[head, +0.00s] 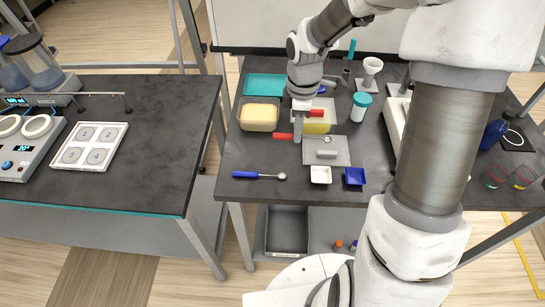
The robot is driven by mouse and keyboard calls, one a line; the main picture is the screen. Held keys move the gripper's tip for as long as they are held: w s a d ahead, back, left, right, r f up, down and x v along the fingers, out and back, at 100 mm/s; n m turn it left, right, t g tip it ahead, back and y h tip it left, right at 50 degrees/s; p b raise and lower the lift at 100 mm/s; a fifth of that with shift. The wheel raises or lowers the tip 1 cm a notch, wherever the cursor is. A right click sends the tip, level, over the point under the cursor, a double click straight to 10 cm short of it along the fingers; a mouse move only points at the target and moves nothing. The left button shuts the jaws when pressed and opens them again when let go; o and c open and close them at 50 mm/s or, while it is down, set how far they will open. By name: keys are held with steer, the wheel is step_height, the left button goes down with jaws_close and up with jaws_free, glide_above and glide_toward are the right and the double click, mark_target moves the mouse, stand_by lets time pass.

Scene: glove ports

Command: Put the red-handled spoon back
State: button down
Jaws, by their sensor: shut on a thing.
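My gripper (298,138) points down over the middle of the right-hand table and is shut. A red handle (282,136) sticks out to the left at its fingertips and appears to be the held red-handled spoon; its bowl cannot be made out. A second red piece (316,113) shows right of the gripper, over a container with yellow contents (318,127); I cannot tell whether it belongs to another tool. A grey tray (341,157) with small metal pieces lies just in front of the gripper.
A blue-handled spoon (258,175), white dish (321,174) and blue dish (354,176) lie near the front edge. A tan-filled tub (259,116) and teal tray (265,84) are left. A teal-lidded jar (360,106) and white funnel (372,67) stand right.

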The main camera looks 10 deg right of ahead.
steer(key=shift+s+f, duration=0.1)
steer(key=shift+s, duration=0.2)
steer(key=shift+a+f, duration=0.15)
steer(key=shift+a, duration=0.05)
glide_above(258, 156)
step_height(258, 156, down, 7)
steer(key=shift+a+r, duration=0.1)
steer(key=shift+r, duration=0.05)
steer(key=shift+f, duration=1.95)
steer(key=shift+f, duration=0.2)
steer(key=c, duration=0.8)
jaws_free()
steer(key=shift+c, duration=0.2)
